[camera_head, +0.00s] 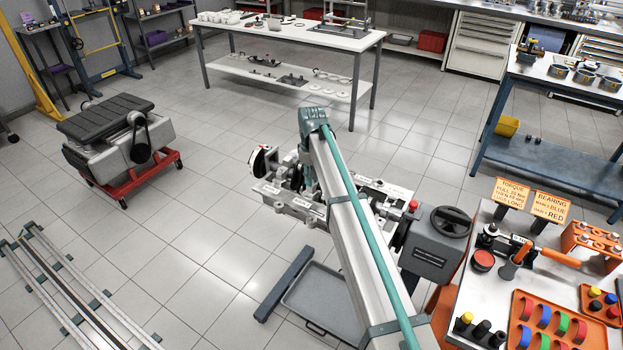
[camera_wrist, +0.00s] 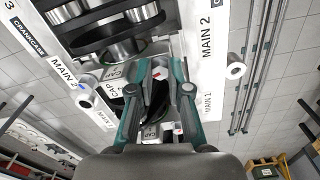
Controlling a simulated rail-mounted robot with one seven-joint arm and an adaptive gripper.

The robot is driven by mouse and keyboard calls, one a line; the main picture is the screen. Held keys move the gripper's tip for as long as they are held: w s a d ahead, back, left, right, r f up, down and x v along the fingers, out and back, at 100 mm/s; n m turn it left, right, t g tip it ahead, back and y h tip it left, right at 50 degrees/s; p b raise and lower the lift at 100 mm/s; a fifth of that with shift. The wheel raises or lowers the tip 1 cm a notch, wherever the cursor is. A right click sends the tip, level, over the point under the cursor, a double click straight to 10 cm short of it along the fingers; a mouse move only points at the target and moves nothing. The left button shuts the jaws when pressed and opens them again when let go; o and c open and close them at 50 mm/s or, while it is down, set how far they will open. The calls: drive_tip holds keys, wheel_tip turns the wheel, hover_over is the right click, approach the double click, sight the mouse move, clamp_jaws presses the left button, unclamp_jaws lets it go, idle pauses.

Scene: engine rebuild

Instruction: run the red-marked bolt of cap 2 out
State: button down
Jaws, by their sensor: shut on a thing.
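The engine block (camera_head: 285,195) stands on a stand in the middle of the head view, and my arm hides part of it. In the wrist view its white rail (camera_wrist: 207,60) reads MAIN 2 and MAIN 1. My gripper (camera_wrist: 158,76) is shut on the red-marked bolt (camera_wrist: 160,71), whose small red mark shows between the fingertips. Labels reading CAP show on the caps (camera_wrist: 117,73) just left of the fingers.
A grey stand head (camera_head: 437,258) with a handwheel is right of the block, above a drip tray (camera_head: 325,300). A tool table (camera_head: 490,212) at the right holds orange trays and signs. A red-framed cart (camera_head: 125,172) stands at the left. Open floor lies between.

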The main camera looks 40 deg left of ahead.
drive_tip(key=n, duration=0.6)
drive_tip(key=shift+d+f+b, duration=0.1)
drive_tip(key=shift+f+b, duration=0.05)
drive_tip(key=shift+b, duration=0.25)
drive_tip(key=n, duration=0.6)
drive_tip(key=c, duration=1.1)
unclamp_jaws()
drive_tip(key=shift+w, duration=0.15)
wheel_tip(320, 180, up, 12)
